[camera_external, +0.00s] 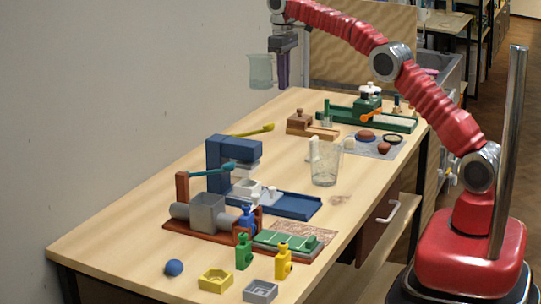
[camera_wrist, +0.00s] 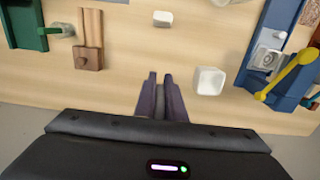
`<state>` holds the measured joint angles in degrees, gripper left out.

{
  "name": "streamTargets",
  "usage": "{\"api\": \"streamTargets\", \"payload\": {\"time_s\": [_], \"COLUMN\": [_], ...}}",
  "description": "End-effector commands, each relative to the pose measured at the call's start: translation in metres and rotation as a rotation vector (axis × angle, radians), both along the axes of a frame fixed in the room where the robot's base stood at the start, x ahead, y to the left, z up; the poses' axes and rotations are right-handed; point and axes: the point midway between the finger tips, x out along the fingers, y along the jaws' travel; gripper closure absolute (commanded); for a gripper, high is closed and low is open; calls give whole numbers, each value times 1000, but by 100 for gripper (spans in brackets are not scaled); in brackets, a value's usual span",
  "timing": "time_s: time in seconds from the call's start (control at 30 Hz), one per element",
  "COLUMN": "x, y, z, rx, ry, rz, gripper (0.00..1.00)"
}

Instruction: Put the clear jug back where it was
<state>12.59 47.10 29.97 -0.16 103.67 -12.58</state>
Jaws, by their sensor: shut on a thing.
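The clear jug (camera_external: 261,70), a see-through vessel with a faint green tint, hangs upright in the air above the far left part of the table. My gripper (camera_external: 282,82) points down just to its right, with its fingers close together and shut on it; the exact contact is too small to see. In the wrist view my gripper's fingers (camera_wrist: 160,95) show nearly together, but I cannot make out the jug there. A second clear vessel (camera_external: 326,163), like a glass beaker, stands upright on the table, apart from my gripper.
The wooden table (camera_external: 120,238) has bare wood at its far left end. A blue press (camera_external: 232,160), a green tool (camera_external: 385,120), a brown wooden block (camera_external: 299,121) and a grey box (camera_external: 207,212) stand on it. Small yellow, green and blue pieces lie near the front. A wall borders the left.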

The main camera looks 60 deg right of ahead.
Motion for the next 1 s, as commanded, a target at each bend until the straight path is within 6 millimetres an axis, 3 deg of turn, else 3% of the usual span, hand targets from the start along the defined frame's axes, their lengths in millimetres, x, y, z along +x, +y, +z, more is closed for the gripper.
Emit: {"api": "streamTargets", "payload": {"time_s": [0.4,1.0], "x": [3,3], "y": [-25,-24], "z": [-7,-34], "rx": [0,0], "ry": [-1,0], "rz": [4,5], "gripper": [100,100]}}
